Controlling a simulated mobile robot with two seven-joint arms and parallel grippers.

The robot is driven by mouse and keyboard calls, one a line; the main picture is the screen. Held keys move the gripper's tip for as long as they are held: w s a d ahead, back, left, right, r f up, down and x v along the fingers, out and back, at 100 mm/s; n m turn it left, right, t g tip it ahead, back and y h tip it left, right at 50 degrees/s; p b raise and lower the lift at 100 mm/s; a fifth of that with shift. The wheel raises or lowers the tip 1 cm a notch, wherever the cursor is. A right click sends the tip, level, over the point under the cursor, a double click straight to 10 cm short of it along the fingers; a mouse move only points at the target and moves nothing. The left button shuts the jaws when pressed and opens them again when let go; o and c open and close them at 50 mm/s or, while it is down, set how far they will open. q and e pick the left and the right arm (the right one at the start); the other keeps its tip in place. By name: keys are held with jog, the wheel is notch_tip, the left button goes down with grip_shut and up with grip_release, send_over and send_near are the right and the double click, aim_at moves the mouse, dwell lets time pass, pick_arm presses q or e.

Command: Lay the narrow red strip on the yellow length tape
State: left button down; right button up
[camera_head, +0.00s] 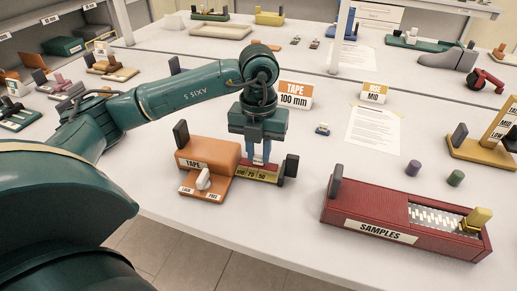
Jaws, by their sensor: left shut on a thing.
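The yellow length tape (258,174) runs out to the right from an orange tape block (212,155) with a white lever. It shows the marks 100, 75 and 50 and ends at a dark upright end piece (289,168). My left gripper (262,161) points straight down over the tape, with its fingers shut on a thin reddish piece, which looks like the narrow red strip (271,167). The strip is at the tape's far edge, mostly hidden by the fingers. Whether it touches the tape I cannot tell. My right gripper is not in view.
A dark red SAMPLES box (345,209) with a part-open top stands to the right. Small purple (413,168) and green (455,178) cylinders stand behind it. A "TAPE 100 mm" sign (294,95) stands behind the tape. The front table edge is close; the table between tape and box is clear.

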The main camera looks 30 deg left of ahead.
aim_at(258, 156)
pick_arm(q)
jog(key=shift+f+b, duration=0.6)
jog(key=shift+f, duration=0.2)
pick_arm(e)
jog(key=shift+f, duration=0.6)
pick_arm(q)
jog(key=c, duration=1.2)
grip_release()
jog(key=shift+r, duration=0.9)
notch_tip(258, 156, up, 12)
jog(key=shift+f+p, duration=0.25)
jog(key=shift+p, duration=0.45)
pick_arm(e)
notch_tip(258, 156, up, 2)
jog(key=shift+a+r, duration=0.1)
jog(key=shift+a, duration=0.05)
